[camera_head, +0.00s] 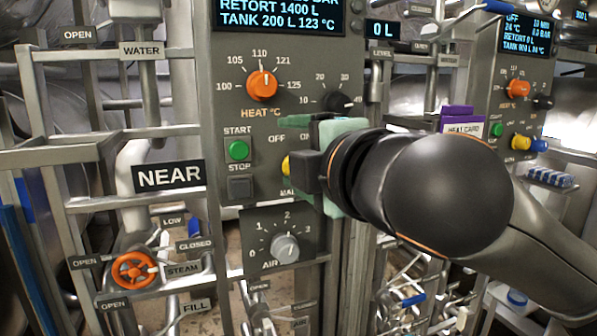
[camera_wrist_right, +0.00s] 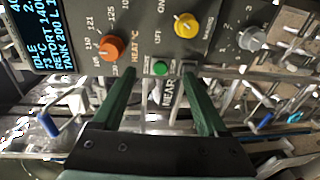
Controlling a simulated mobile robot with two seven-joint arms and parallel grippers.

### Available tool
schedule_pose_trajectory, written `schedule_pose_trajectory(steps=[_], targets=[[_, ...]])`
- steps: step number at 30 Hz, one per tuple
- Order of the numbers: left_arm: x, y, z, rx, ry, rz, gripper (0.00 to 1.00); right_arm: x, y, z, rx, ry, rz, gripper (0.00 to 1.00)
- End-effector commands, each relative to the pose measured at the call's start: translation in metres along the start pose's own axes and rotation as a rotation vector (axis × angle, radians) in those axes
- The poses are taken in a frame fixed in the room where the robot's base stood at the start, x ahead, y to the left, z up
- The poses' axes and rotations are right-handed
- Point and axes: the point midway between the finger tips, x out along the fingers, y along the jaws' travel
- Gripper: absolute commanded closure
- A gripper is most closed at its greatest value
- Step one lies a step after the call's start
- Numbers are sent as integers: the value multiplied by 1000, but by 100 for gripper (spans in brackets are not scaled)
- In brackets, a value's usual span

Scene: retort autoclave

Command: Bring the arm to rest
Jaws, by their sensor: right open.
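My right arm (camera_head: 440,195) reaches in from the right in the head view, its hand in front of the near control panel (camera_head: 222,105). The green start button (camera_wrist_right: 160,68) shows in the gap, beyond the fingertips. Whether the fingers touch the panel cannot be told. My left gripper is in neither view.
The panel has an orange heat knob (camera_head: 262,86) and a grey air knob (camera_head: 285,248). An orange valve wheel (camera_head: 134,270) and metal rails stand at the lower left. A second panel (camera_head: 515,100) stands at the right, behind my arm. Pipes and rails crowd the area.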

Motion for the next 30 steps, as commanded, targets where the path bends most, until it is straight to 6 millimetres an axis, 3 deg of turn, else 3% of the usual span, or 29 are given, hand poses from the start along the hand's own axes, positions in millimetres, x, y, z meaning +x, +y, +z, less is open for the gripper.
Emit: schedule_pose_trajectory(steps=[1, 7, 16, 23, 30], targets=[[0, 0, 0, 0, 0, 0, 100, 7, -22, 1, 62, 16, -36, 24], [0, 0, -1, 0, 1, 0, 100, 23, -92, 12, 314, 31, -144, 24], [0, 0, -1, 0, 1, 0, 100, 26, -207, 35, 701, -41, -306, 24], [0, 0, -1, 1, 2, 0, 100, 6, -301, 54, 985, -181, -427, 24], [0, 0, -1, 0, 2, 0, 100, -42, -404, 72, 1245, -408, -546, 24]])
